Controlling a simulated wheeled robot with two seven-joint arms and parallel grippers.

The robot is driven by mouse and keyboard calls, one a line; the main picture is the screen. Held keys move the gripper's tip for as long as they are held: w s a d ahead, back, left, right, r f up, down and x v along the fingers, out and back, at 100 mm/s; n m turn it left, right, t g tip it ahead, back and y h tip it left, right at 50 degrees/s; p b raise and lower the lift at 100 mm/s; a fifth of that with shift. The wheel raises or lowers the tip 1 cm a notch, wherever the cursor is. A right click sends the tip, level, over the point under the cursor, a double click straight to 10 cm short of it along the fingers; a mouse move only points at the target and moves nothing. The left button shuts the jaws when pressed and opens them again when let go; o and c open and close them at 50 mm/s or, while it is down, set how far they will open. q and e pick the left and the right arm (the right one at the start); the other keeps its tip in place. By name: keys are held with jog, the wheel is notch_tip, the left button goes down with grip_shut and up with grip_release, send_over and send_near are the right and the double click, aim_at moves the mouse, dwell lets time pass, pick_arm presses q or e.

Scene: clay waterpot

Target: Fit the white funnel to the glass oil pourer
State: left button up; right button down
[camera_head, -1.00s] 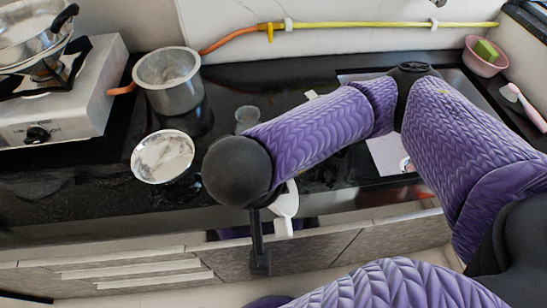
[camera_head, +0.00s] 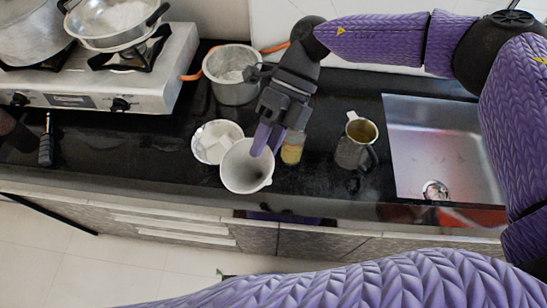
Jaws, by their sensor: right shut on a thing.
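My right gripper (camera_head: 266,142) is shut on the white funnel (camera_head: 241,178). The funnel's wide mouth faces up toward the camera, and its narrow end is hidden. It is held in front of the white bowl, apart from the jug. What looks like the glass oil pourer (camera_head: 347,153), a greyish jug with a handle and a yellowish inside, stands upright on the counter to the right. A dark part at the left edge seems to be my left gripper (camera_head: 46,147); its opening cannot be made out.
A white bowl (camera_head: 208,129) and a metal pot (camera_head: 221,92) stand behind the funnel. A small glass with yellow contents (camera_head: 292,153) is partly behind my gripper. The stove (camera_head: 170,90) is at left, the sink (camera_head: 440,135) at right. The counter between glass and jug is bare.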

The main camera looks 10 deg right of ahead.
pick_arm(q)
notch_tip(320, 180, up, 9)
jog(key=w+d+p, duration=0.1)
jog(key=d+p, duration=0.1)
jog(key=p, duration=0.6)
pick_arm(e)
jog(key=w+d+m+t+y, duration=0.3)
jog(key=w+d+m+t, duration=0.85)
jog(key=m+t, duration=0.4)
pick_arm(q)
notch_tip(320, 180, down, 11)
jog(key=a+b, duration=0.1)
jog(key=b, duration=0.9)
jog(key=shift+s+a+r, duration=0.15)
jog(key=shift+s, duration=0.15)
pick_arm(e)
notch_tip(320, 180, down, 12)
jog(key=shift+s+f+y, duration=0.15)
jog(key=shift+s+y, duration=0.05)
jog(key=shift+y, duration=0.1)
pick_arm(q)
jog(key=shift+d, duration=0.25)
jog(key=shift+a+r, duration=0.15)
pick_arm(e)
jog(key=shift+d, duration=0.25)
pick_arm(q)
jog(key=shift+a, duration=0.3)
pick_arm(e)
jog(key=shift+s+d, duration=0.1)
jog(key=shift+d, duration=0.05)
